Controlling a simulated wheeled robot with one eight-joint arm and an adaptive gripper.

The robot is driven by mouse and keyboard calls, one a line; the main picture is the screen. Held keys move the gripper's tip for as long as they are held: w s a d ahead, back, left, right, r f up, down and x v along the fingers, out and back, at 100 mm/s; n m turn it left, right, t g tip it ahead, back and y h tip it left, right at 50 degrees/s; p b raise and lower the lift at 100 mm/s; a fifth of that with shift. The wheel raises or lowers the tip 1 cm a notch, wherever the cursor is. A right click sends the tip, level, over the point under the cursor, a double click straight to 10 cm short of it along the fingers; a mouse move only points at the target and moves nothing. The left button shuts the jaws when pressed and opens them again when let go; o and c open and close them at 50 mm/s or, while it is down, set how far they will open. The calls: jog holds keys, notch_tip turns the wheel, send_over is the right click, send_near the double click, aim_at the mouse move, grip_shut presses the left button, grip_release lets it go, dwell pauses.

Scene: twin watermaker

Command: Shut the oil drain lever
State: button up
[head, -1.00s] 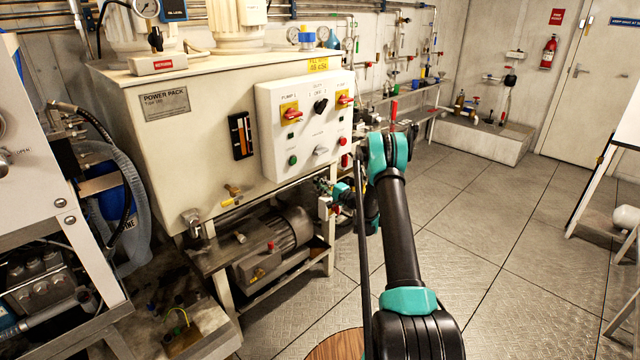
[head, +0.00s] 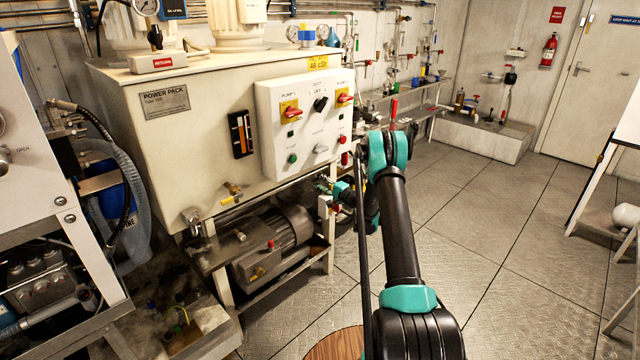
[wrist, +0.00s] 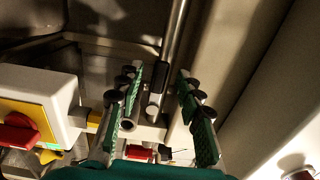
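A small brass valve with a yellow lever (head: 232,195) sits low on the front of the cream power pack tank (head: 215,110) in the head view; no label marks it as the oil drain. My gripper (head: 326,196) is right of it, by the tank stand's right leg, partly hidden by my arm. In the wrist view my gripper (wrist: 160,112) is open, with green-padded fingers on both sides of a metal rod with a black sleeve (wrist: 160,76). I cannot tell whether this rod is the drain lever, or whether the fingers touch it.
A white box with a red knob (wrist: 18,131) on a yellow plate is left of the fingers, and a pale panel (wrist: 285,95) is on the right. A motor (head: 275,245) sits under the tank.

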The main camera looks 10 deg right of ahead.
jog(key=v, duration=1.2)
jog(key=shift+d, duration=0.1)
jog(key=shift+r, duration=0.1)
jog(key=s+a+r+n+g+h, duration=0.2)
jog(key=s+a+r+n+g, duration=0.15)
jog(key=s+r, duration=0.4)
jog(key=s+a+r+n+g+h, duration=0.1)
jog(key=s+a+r+n+g, duration=0.3)
jog(key=s, duration=0.6)
jog(key=s+d+f+n+h, duration=0.1)
jog(key=s+d+h, duration=0.1)
jog(key=s, duration=0.9)
jog(key=s+d+f+n+g+h, duration=0.1)
jog(key=s+d+h, duration=0.1)
jog(key=s, duration=0.8)
jog(key=s+d+f+n+g+h, duration=0.1)
jog(key=s+h, duration=0.3)
jog(key=s, duration=0.7)
jog(key=shift+s+d, duration=0.3)
jog(key=shift+d, duration=0.45)
jog(key=shift+f+g, duration=0.1)
jog(key=shift+g, duration=0.15)
